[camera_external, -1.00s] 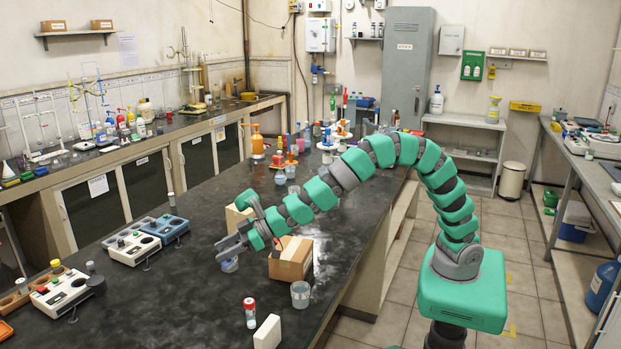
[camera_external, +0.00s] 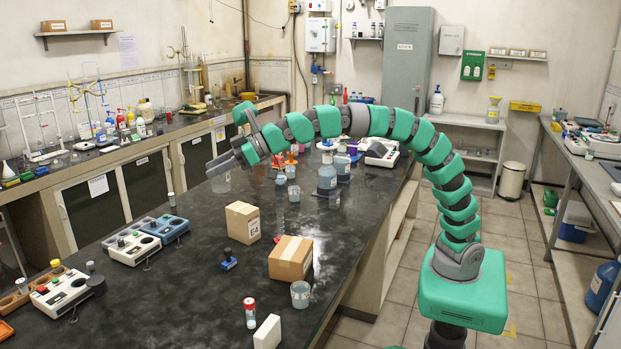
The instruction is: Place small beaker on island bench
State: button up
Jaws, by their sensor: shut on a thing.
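A small clear beaker (camera_external: 221,184) hangs at the tip of my gripper (camera_external: 216,166), which is shut on it. The gripper comes in from the right over the dark island bench (camera_external: 200,290). The beaker appears to be in the air over the bench's far left side, though its exact height above the top is hard to tell. The jaws hide its upper part.
Two cardboard boxes (camera_external: 243,222) (camera_external: 291,258), a small blue item (camera_external: 228,262), a clear cup (camera_external: 300,294) and a red-capped vial (camera_external: 250,312) stand on the bench. Instruments (camera_external: 132,246) line its left edge. Bottles and glassware (camera_external: 327,180) crowd the far end.

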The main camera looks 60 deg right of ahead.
jog(key=w+d+m+t+h, duration=0.15)
jog(key=w+d, duration=0.25)
jog(key=d, duration=0.8)
jog(key=w+d+m+h, duration=0.2)
jog(key=w+d, duration=0.2)
jog(key=d, duration=0.8)
jog(key=w+d+m+t+h, duration=0.15)
jog(key=w+d, duration=0.25)
jog(key=d, duration=0.9)
jog(key=s+d+m+h, duration=0.2)
jog(key=s+d+h, duration=0.1)
jog(key=d, duration=0.9)
jog(key=s+d+m+h, duration=0.2)
jog(key=s+d+m, duration=0.1)
jog(key=d, duration=1)
jog(key=s+d+m+h, duration=0.2)
jog(key=s+d+h, duration=0.1)
jog(key=d, duration=0.9)
jog(key=s+d+m+g+h, duration=0.5)
jog(key=s+d+m+h, duration=0.15)
jog(key=s+d, duration=2.15)
notch_tip(320, 180, down, 31)
jog(key=shift+s+a, duration=0.25)
jog(key=shift+s, duration=0.2)
